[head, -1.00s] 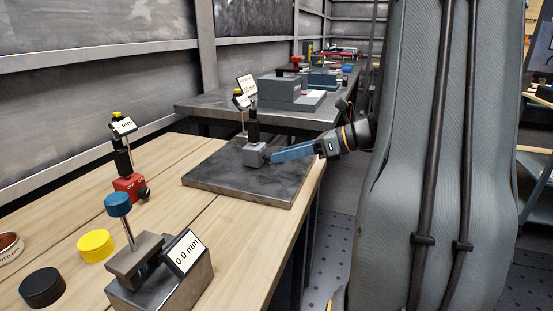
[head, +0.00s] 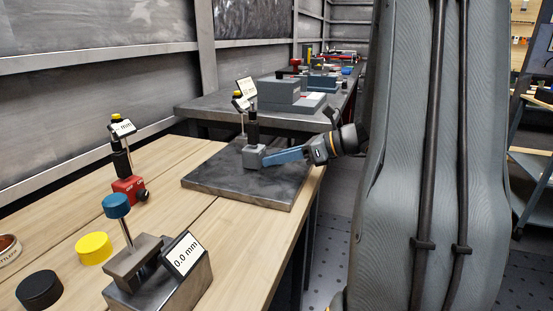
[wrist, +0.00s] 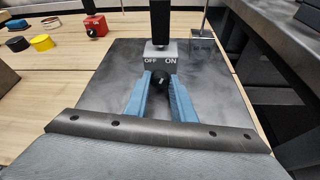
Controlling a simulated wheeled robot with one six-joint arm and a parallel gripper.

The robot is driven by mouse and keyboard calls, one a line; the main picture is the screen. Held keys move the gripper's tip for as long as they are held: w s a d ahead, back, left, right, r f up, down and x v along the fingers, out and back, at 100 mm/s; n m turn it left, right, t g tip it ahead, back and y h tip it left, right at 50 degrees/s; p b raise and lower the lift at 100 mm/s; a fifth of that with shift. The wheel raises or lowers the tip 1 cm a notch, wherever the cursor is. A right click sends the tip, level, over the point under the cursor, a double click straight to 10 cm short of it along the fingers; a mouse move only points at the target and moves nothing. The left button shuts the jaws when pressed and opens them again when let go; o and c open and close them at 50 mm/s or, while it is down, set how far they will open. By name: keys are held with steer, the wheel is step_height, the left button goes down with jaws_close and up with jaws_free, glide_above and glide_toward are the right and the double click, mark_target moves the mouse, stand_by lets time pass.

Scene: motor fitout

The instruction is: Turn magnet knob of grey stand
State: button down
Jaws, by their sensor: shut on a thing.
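The grey stand (head: 253,158) is a grey block with a black upright post, on the dark plate (head: 215,187). In the wrist view its face (wrist: 150,52) reads OFF on the left and ON on the right. Its black magnet knob (wrist: 160,84) sits below these words, with a small pale mark that seems to slant up to the right. My gripper (wrist: 160,78) has blue fingers on either side of the knob and is shut on it. In the head view my gripper (head: 266,160) reaches the block from the right, and the knob is hidden.
A red stand (head: 128,188) with a black knob is to the left. A blue-knobbed fixture with a 0.0 mm display (head: 184,253) is in front. Yellow (head: 94,247) and black (head: 40,288) round pieces lie nearby. Grey blocks (head: 280,92) stand on the table behind.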

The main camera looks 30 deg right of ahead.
steer(key=n+t+h+b, duration=0.1)
steer(key=n+b, duration=0.1)
steer(key=shift+s+a+n+h, duration=0.1)
steer(key=shift+n+h, duration=0.3)
steer(key=c, duration=1.5)
jaws_free()
steer(key=shift+p+v, duration=0.65)
steer(key=shift+v, duration=3.25)
